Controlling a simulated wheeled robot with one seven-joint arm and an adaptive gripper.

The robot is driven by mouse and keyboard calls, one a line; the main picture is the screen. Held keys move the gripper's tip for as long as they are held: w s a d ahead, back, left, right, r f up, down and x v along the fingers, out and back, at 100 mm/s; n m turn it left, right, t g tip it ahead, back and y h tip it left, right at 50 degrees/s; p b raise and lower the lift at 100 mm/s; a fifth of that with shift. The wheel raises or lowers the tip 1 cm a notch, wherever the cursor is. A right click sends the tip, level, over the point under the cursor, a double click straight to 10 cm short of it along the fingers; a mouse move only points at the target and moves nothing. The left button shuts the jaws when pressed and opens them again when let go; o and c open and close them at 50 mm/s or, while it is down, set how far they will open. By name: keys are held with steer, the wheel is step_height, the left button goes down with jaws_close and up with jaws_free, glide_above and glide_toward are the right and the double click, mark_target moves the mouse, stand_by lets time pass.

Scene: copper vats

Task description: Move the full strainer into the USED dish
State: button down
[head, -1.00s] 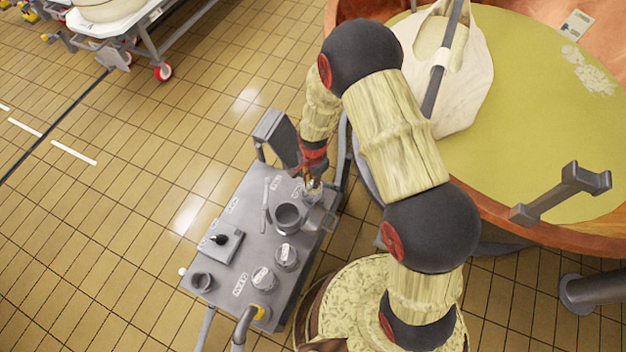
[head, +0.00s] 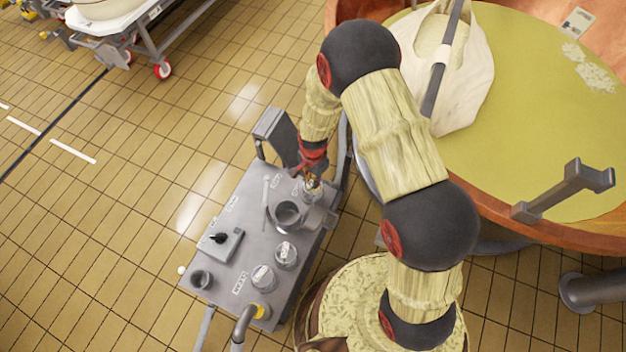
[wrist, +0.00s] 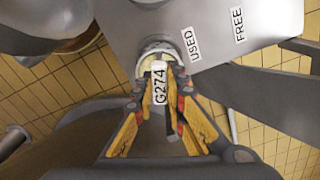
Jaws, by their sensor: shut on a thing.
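My gripper (wrist: 166,82) is shut on the strainer, whose white tag (wrist: 160,84) reading G274 stands upright between the fingers in the wrist view. A pale round rim (wrist: 156,50) shows just past the fingertips, beside the printed word USED (wrist: 190,45); I cannot tell whether it belongs to the strainer or to the USED dish. In the head view my gripper (head: 311,182) is low over the far right corner of the grey cart top (head: 255,205). The fingers hide most of what they hold, and whether it touches the surface is unclear.
A grey open pot (head: 287,214) stands close to my gripper. Two labelled jars (head: 286,253), a small cup (head: 202,280) and a box with a black knob (head: 222,241) are also on the cart. A FREE label (wrist: 237,22) is beyond USED. The copper vat (head: 540,222) is at right.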

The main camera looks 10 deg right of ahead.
steer(key=shift+f, duration=0.45)
stand_by(0.3)
steer(key=c, duration=1.7)
jaws_free()
steer(key=shift+c, duration=0.2)
step_height(320, 180, up, 12)
